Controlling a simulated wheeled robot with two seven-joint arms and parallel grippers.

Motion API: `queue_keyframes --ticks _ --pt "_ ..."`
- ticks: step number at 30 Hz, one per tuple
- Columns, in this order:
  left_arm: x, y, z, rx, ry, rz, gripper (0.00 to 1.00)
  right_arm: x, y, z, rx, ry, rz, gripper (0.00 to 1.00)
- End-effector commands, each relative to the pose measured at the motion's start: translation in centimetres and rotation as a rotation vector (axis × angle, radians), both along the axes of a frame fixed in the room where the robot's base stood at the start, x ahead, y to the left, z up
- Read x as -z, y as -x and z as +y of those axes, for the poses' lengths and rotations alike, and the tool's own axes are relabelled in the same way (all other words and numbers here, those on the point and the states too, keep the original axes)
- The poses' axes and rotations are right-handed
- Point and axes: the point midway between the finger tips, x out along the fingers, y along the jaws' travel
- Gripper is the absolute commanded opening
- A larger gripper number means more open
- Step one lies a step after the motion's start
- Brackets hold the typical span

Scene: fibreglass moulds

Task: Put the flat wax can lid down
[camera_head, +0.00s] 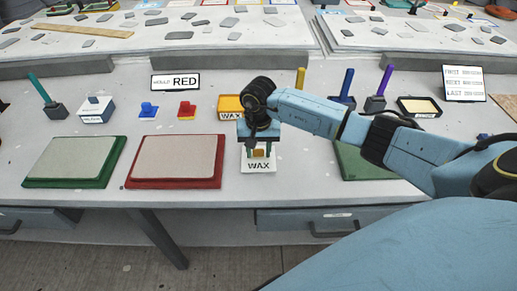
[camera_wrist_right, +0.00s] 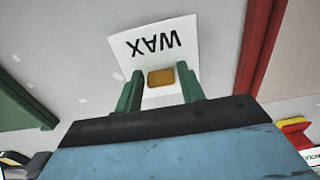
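A flat white plate marked WAX (camera_head: 261,165) lies under my right gripper, near the table's front edge. It also shows in the right wrist view (camera_wrist_right: 157,42). An amber block (camera_wrist_right: 161,77), seemingly the grip of the wax can lid, stands out against it. The yellow wax can (camera_head: 230,115) stands just behind, partly hidden by my wrist. My left gripper is not in view.
A red mould board (camera_head: 178,183) lies to the left, a green one (camera_head: 28,182) farther left. Another green board (camera_head: 350,160) is partly behind my right arm.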

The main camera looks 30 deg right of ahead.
Motion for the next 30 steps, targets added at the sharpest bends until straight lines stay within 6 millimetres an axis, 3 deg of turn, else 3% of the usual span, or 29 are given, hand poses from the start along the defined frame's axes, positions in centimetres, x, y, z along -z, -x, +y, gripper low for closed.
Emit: queue_keyframes --ticks 3,14,30 --pt "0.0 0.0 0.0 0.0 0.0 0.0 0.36 -0.1 0.0 0.0 0.0 0.0 0.0 0.52" --pt "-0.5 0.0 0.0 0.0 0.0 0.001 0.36 -0.5 0.0 0.0 0.0 0.0 0.0 0.52" --pt "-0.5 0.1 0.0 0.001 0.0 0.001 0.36 -10.7 -0.1 0.0 -0.001 0.002 -0.005 0.52"
